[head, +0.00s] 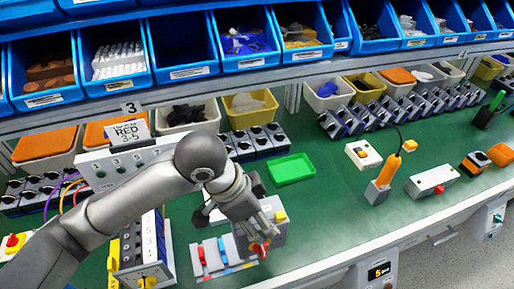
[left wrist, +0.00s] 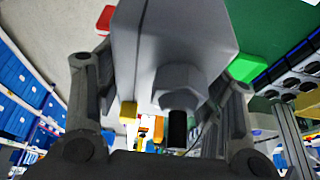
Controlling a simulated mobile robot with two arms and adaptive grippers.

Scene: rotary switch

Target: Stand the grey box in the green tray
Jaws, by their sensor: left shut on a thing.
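The green tray (head: 292,169) lies on the green bench top right of the middle. It looks empty, and part of it shows in the left wrist view (left wrist: 246,66). My left gripper (head: 258,222) is in front of the tray, over the bench near its front edge. In the left wrist view its fingers (left wrist: 172,100) stand either side of the grey box (left wrist: 184,28) and are shut on it. The box has a hex nut (left wrist: 180,85) and a dark shaft facing the wrist. In the head view the gripper hides much of the box. My right gripper is not in view.
A grey holder with red and blue handles (head: 218,254) lies left of the gripper. A white-yellow unit (head: 142,250) stands further left. Right of the tray are a switch box (head: 362,154) and an orange-handled tool (head: 391,170). Bench between tray and switch box is clear.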

